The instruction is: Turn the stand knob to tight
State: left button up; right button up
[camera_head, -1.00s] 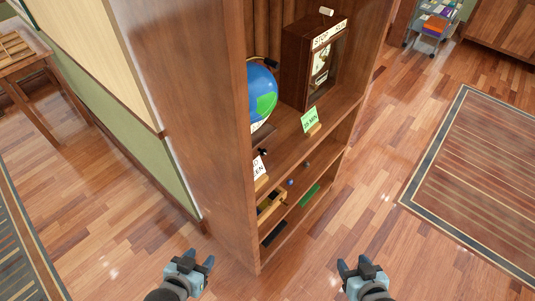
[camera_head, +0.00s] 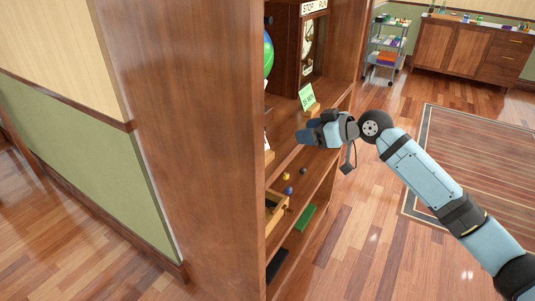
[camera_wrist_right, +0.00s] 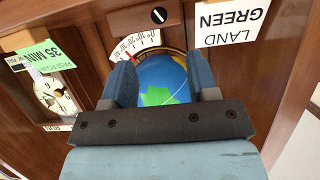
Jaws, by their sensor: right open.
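A round black knob with a white line (camera_wrist_right: 159,15) shows at the top of the wrist view, on the wood beyond the globe; I cannot read a tight mark. The blue and green globe (camera_wrist_right: 162,82) shows between my fingers in that view, with a white number scale (camera_wrist_right: 137,42) beside it. In the head view only the globe's edge (camera_head: 267,55) shows past the bookcase side. My right gripper (camera_head: 303,135) is open and empty at the bookcase's open front. It also shows in the wrist view (camera_wrist_right: 161,68). My left gripper is out of view.
The bookcase's side panel (camera_head: 190,130) hides the left part of the shelves. A clock cabinet (camera_head: 313,50) and a green card (camera_head: 306,98) stand near the gripper. A white card (camera_wrist_right: 229,32) shows in the wrist view. Floor is free to the right.

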aim_at(271, 142)
jog(key=b+x, duration=0.1)
jog(key=x, duration=0.3)
jog(key=b+x, duration=0.1)
jog(key=x, duration=0.7)
jog(key=shift+w+a+r+b, duration=0.1)
jog(key=shift+w+r+b, duration=0.2)
jog(key=shift+b, duration=0.1)
jog(key=shift+w+a+f, duration=0.25)
jog(key=shift+w+a, duration=0.1)
jog(key=shift+a, duration=0.2)
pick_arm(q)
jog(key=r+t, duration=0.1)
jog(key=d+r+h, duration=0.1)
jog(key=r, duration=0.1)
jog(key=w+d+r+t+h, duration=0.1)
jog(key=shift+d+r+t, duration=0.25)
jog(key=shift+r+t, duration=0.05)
pick_arm(e)
jog(key=shift+c, duration=0.3)
